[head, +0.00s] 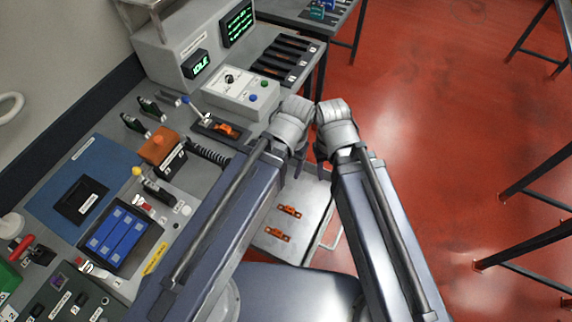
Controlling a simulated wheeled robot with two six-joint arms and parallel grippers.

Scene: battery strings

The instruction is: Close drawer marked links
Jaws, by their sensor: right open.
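A pale drawer (314,196) is pulled out from the front of the bench, and two orange links (285,224) lie in it. Its bar handle (331,238) is on the right side, over the red floor. No label on the drawer can be read from here. My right gripper (322,168) is open and points down near the far end of the drawer, away from the handle. My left gripper (291,170) is beside it, mostly behind its own arm, so its jaws cannot be made out. My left arm hides part of the drawer.
Slots (285,58) are at the far end. Red floor (440,130) is open to the right, with dark table legs (525,250) beyond.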

